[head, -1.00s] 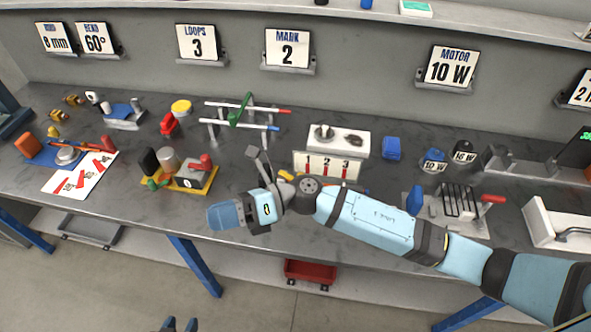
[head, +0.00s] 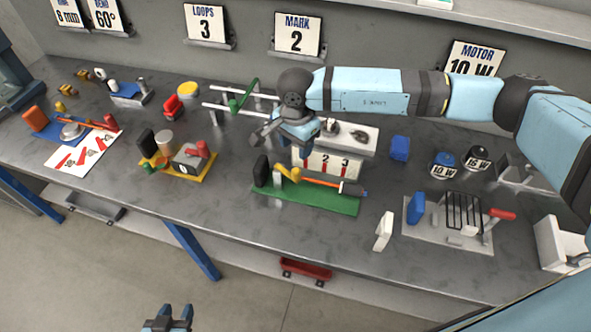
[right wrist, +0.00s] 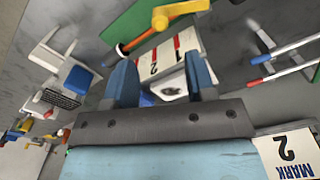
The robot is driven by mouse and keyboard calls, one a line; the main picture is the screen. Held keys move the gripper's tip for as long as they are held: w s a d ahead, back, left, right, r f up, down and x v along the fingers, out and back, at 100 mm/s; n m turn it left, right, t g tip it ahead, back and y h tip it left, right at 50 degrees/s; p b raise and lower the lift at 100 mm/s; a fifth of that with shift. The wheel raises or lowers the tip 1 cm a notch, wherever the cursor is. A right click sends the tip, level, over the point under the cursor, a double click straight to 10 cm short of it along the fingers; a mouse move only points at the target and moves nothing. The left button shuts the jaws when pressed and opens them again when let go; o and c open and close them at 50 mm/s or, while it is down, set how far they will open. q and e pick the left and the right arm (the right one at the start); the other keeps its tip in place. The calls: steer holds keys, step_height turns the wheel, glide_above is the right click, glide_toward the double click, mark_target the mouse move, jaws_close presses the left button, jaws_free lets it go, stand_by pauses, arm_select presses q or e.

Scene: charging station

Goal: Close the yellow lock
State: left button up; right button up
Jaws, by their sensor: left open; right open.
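The yellow lock (head: 289,172) is a yellow lever on a green board (head: 318,199) near the table's front. It looks tilted up, beside an orange rod (head: 322,183). In the right wrist view the yellow lock (right wrist: 180,10) is at the top edge. My right gripper (head: 306,148) is behind the board, over the 1-2-3 panel (head: 330,165); its fingertips are partly hidden in the head view. Its open, empty fingers (right wrist: 163,75) show in the right wrist view, apart from the lock. My left gripper (head: 168,318) is open and empty, low in front of the table.
A black block (head: 261,168) stands at the board's left end. A white block (head: 383,231) stands right of the board, beside a grey plate with a red handle (head: 501,213). A yellow-based fixture (head: 205,165) is to the left. The table in front of the board is clear.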

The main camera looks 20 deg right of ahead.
mark_target(296, 170)
step_height(296, 170, down, 10)
steer(key=shift+r+p, duration=0.1)
steer(key=shift+p, duration=0.75)
steer(key=shift+f, duration=0.7)
jaws_close()
